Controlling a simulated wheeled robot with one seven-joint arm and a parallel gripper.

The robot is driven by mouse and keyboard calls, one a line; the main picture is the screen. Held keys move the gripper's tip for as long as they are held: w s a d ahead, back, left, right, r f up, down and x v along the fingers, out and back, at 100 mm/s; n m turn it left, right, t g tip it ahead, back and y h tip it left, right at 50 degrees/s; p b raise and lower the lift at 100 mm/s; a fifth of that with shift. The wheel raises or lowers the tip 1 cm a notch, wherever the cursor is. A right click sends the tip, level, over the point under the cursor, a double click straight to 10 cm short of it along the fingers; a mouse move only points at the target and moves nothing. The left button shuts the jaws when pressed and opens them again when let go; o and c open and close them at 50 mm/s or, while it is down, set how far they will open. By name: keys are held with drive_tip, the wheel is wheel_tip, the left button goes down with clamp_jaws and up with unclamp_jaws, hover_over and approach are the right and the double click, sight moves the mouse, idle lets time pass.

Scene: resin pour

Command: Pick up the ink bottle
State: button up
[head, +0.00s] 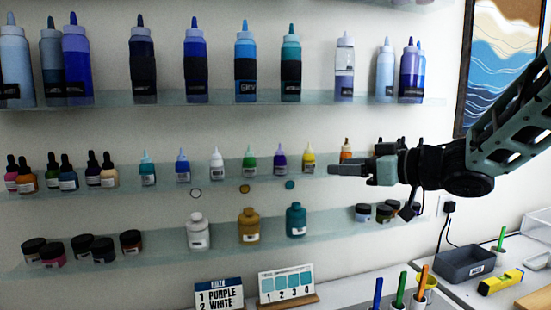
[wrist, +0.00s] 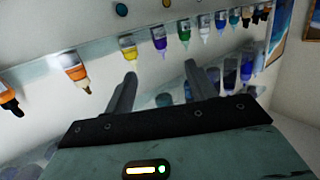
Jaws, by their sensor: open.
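Several small bottles stand in a row on the middle shelf (head: 220,175). Nozzle-tipped bottles in white (head: 217,165), green (head: 250,165), purple (head: 280,163) and yellow (head: 309,160) are further right. I cannot tell which one the task calls the ink bottle.
Large squeeze bottles (head: 194,68) fill the top shelf. Jars (head: 103,250) and stout bottles (head: 198,232) stand on the bottom shelf. Below are a label board (head: 219,295), a numbered card (head: 286,285), markers (head: 400,290) and a dark bin (head: 468,265). The space before the shelves' middle is clear.

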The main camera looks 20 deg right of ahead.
drive_tip(key=p, duration=0.3)
approach(285, 162)
drive_tip(key=x, duration=0.5)
drive_tip(key=shift+s+f, duration=0.15)
drive_tip(key=shift+f, duration=0.15)
drive_tip(key=p+x, duration=0.1)
drive_tip(key=x, duration=0.1)
drive_tip(key=p+x, duration=0.1)
drive_tip(key=x, duration=0.1)
drive_tip(key=shift+r, duration=0.4)
drive_tip(key=shift+w+a+f+p, duration=0.2)
drive_tip(key=shift+w+a+p, duration=0.2)
drive_tip(key=shift+w, duration=0.2)
drive_tip(key=c, duration=1.1)
